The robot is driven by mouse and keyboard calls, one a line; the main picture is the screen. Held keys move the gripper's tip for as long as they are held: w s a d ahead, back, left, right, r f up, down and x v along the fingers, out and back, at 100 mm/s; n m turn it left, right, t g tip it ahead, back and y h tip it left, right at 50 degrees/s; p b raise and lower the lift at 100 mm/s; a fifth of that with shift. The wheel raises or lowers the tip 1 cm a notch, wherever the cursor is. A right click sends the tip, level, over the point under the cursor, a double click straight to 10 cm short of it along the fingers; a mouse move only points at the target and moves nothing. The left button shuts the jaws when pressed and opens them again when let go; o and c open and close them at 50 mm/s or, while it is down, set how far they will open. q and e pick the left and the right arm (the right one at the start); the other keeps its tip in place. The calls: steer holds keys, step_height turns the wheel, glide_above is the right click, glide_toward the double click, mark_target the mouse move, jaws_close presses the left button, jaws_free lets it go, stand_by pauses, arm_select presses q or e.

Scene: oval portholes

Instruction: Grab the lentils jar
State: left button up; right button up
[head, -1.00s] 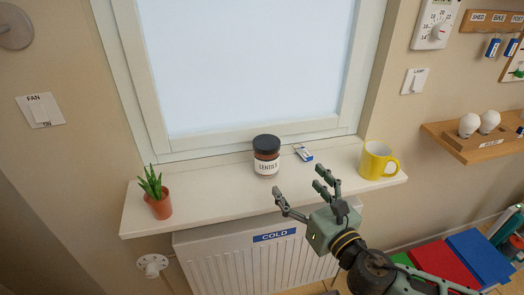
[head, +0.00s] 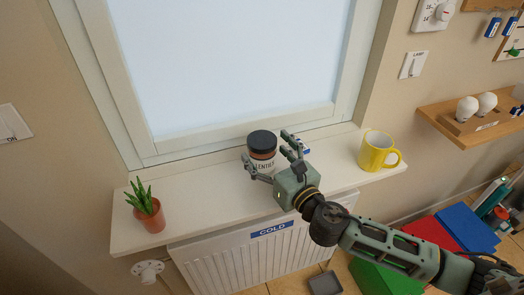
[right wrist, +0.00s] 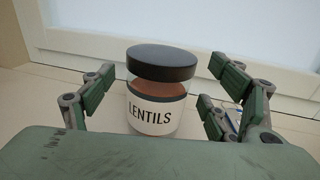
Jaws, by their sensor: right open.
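The lentils jar (head: 262,148) stands upright on the white windowsill, with a black lid and a white label. In the right wrist view the jar (right wrist: 151,95) shows its "LENTILS" label, between the spread fingers. My right gripper (head: 272,160) is open at the jar, with fingers on either side of it. In the right wrist view no finger of my right gripper (right wrist: 160,90) clearly presses on the jar. My left gripper is out of view.
A potted plant (head: 149,212) stands at the sill's left end and a yellow mug (head: 379,151) at its right. A small blue-and-white object is mostly hidden behind the gripper. A radiator (head: 240,258) is below the sill (head: 205,195).

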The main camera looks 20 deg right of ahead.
steer(key=shift+x, duration=0.8)
steer(key=shift+w, duration=0.3)
steer(key=shift+w+a, duration=0.1)
steer(key=shift+w, duration=0.05)
steer(key=c, duration=1.6)
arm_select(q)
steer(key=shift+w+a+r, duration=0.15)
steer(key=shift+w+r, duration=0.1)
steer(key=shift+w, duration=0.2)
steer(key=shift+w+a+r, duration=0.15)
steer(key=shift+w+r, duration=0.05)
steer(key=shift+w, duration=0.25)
arm_select(e)
steer(key=shift+c, duration=0.5)
